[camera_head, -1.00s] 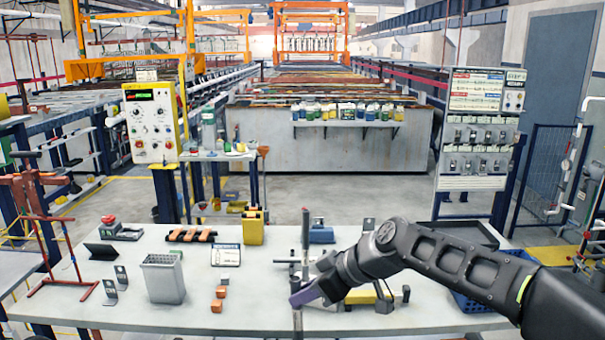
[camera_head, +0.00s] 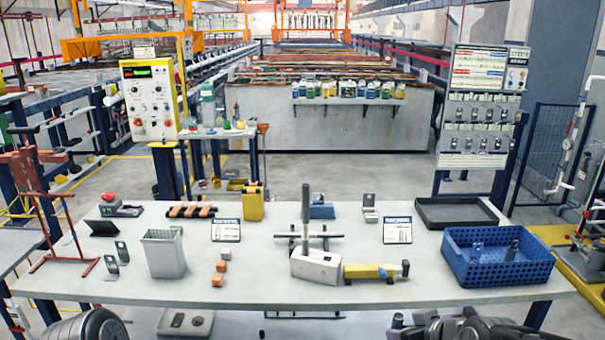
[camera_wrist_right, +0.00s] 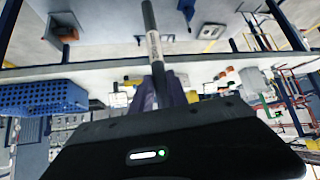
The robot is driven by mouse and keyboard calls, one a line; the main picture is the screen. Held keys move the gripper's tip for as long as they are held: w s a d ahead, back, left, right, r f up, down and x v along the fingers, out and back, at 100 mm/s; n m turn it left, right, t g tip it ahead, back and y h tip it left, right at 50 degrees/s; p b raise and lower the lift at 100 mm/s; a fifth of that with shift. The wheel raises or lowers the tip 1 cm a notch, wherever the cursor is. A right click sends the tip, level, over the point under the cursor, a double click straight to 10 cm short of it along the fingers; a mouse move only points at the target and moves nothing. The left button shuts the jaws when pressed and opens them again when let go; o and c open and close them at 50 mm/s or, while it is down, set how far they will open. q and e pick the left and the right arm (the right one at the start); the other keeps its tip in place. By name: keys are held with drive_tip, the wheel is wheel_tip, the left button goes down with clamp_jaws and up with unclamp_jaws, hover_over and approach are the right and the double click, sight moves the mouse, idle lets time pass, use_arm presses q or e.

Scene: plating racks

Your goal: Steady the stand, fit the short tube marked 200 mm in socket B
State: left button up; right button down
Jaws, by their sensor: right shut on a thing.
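In the right wrist view my right gripper (camera_wrist_right: 163,97) has its purple fingers shut on a dark grey tube (camera_wrist_right: 149,18). In the head view a dark upright rod (camera_head: 305,204) rises at a metal stand with crossed bars (camera_head: 326,236). A light grey block (camera_head: 315,268) sits in front and hides part of its foot. Socket letters are too small to read. My right gripper and the tube do not show in the head view, nor does my left gripper.
A yellow tool (camera_head: 362,271) lies right of the block. A blue crate (camera_head: 497,272) with metal parts and a black tray (camera_head: 455,213) are on the right. A grey bin (camera_head: 164,257) and copper blocks (camera_head: 218,280) are left.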

use_arm(q)
drive_tip(key=shift+d, duration=0.1)
use_arm(e)
drive_tip(key=shift+w+d, duration=0.1)
drive_tip(key=shift+d, duration=0.15)
